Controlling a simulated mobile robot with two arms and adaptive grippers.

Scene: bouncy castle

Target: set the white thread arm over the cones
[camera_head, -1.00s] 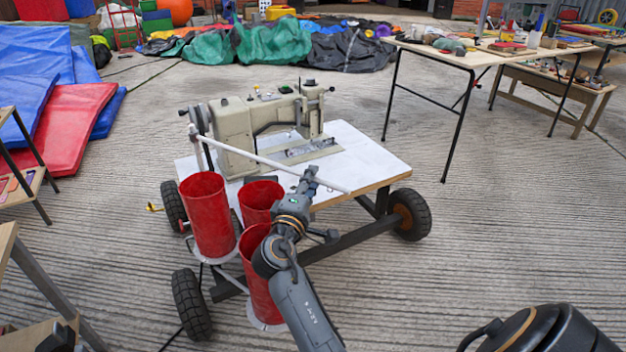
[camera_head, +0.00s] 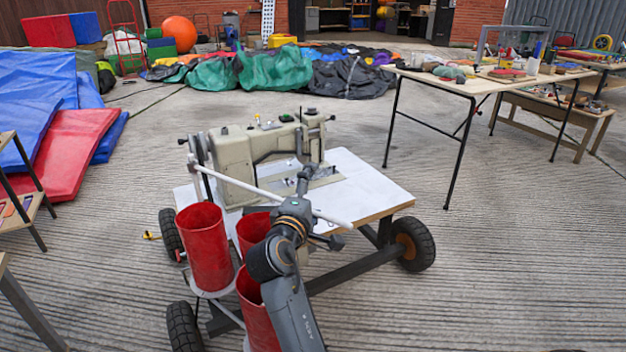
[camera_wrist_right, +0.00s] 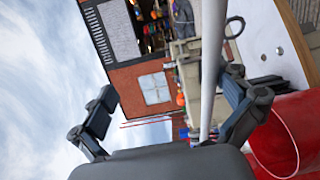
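The white thread arm (camera_head: 250,184) is a thin rod on a post at the left of the sewing machine. It slants across the white cart table toward its right front edge. Three red cones, a left one (camera_head: 205,248), a rear one (camera_head: 252,228) and a front one (camera_head: 256,312), stand at the cart's left front. My right gripper (camera_head: 305,178) reaches over the rod near its outer half. In the right wrist view the gripper (camera_wrist_right: 172,108) is open; the rod (camera_wrist_right: 210,70) runs between its spread fingers, close to the right finger. Contact is unclear. My left gripper is out of view.
The beige sewing machine (camera_head: 240,160) stands on the wheeled cart's white table (camera_head: 365,190). A work table (camera_head: 440,82) with items stands at the right. Red and blue mats (camera_head: 70,150) lie at the left. Concrete floor right of the cart is clear.

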